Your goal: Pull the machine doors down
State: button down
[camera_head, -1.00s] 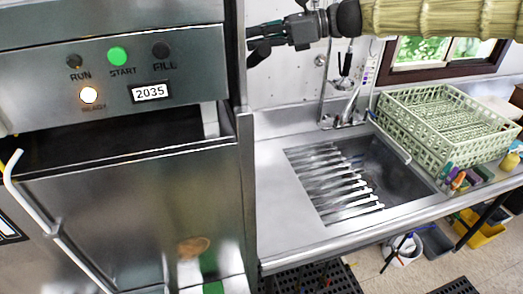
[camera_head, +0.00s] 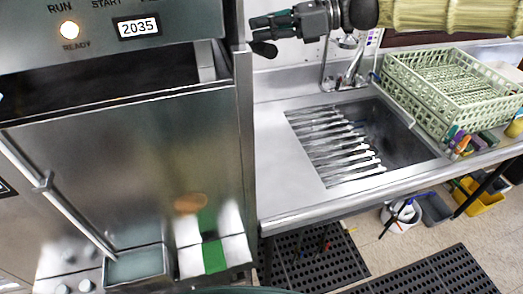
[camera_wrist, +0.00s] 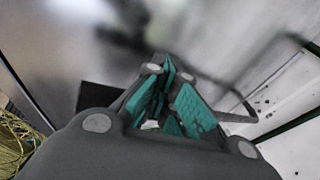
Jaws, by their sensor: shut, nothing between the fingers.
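The machine is a steel dishwasher with a control panel (camera_head: 95,35) at the top left of the head view. Its broad steel door (camera_head: 130,150) stands below the panel, with a dark gap between the door's top edge and the panel. A white bar handle (camera_head: 50,190) slants along the machine's left side. My gripper (camera_head: 255,36) is to the right of the machine at panel height, apart from the handle. In the wrist view its teal-padded fingers (camera_wrist: 168,100) are together and empty, in front of a blurred steel surface.
A steel counter (camera_head: 285,190) with a sink (camera_head: 395,135) and a ribbed rack extends right of the machine. A pale green crate (camera_head: 455,85) stands at its far end. Black floor mats (camera_head: 315,255) and a white bucket (camera_head: 400,217) lie below.

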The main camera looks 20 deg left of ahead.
notch_tip(320, 180, down, 35)
jog(key=s+b, duration=0.1)
jog(key=b, duration=1.1)
jog(key=shift+d+f, duration=0.15)
jog(key=shift+d, duration=0.3)
dwell(0.5)
jog(key=shift+s+d+r+p, duration=0.15)
jog(key=shift+r+p, duration=0.75)
jog(key=shift+r, duration=0.45)
jog(key=p+v, duration=0.4)
jog(key=v, duration=0.5)
jog(key=shift+d, duration=0.35)
